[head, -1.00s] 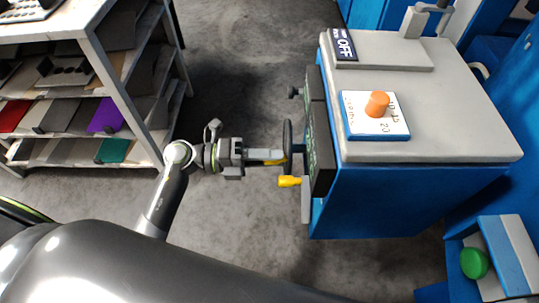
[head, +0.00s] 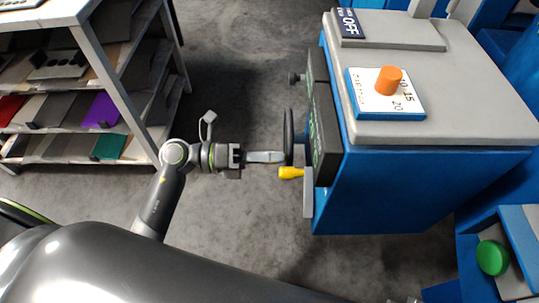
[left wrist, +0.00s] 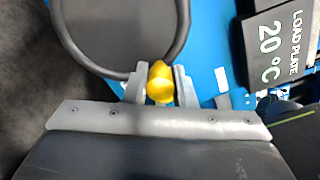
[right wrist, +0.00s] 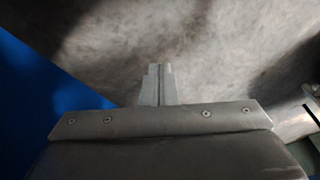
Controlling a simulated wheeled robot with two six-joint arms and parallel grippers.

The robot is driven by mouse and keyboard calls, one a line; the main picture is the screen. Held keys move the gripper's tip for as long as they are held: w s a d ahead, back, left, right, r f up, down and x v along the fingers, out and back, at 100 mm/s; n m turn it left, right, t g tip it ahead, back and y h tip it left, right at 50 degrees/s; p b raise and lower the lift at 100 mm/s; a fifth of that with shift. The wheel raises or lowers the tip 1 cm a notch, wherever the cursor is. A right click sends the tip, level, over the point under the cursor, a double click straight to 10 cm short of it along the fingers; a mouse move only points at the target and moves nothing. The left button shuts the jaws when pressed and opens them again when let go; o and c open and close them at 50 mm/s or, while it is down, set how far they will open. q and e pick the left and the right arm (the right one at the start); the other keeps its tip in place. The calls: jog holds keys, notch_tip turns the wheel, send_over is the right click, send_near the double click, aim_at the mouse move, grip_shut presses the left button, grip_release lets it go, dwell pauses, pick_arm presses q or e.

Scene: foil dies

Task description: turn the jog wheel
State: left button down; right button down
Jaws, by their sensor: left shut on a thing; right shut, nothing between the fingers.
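The black jog wheel (head: 289,137) stands edge-on at the left face of the blue-and-grey machine in the head view. In the left wrist view its dark rim (left wrist: 181,32) curves across the upper middle. My left gripper (head: 281,157) reaches the wheel from the left. In the left wrist view its fingers are shut on the yellow knob (left wrist: 160,82) at the wheel's rim. My right gripper (right wrist: 158,72) is shut and empty in the right wrist view, away from the wheel.
A yellow handle (head: 291,173) juts out just below my left fingers. The machine (head: 450,100) carries an orange knob (head: 389,80) and an OFF sign (head: 350,24). A display (left wrist: 280,45) reads LOAD PLATE 20 °C. A shelf rack (head: 112,75) stands left; the floor between is clear.

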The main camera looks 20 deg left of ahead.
pick_arm(q)
jog(key=c, duration=1.2)
grip_release()
jog(key=v, duration=1.7)
jog(key=shift+a, duration=0.25)
jog(key=shift+r, duration=0.1)
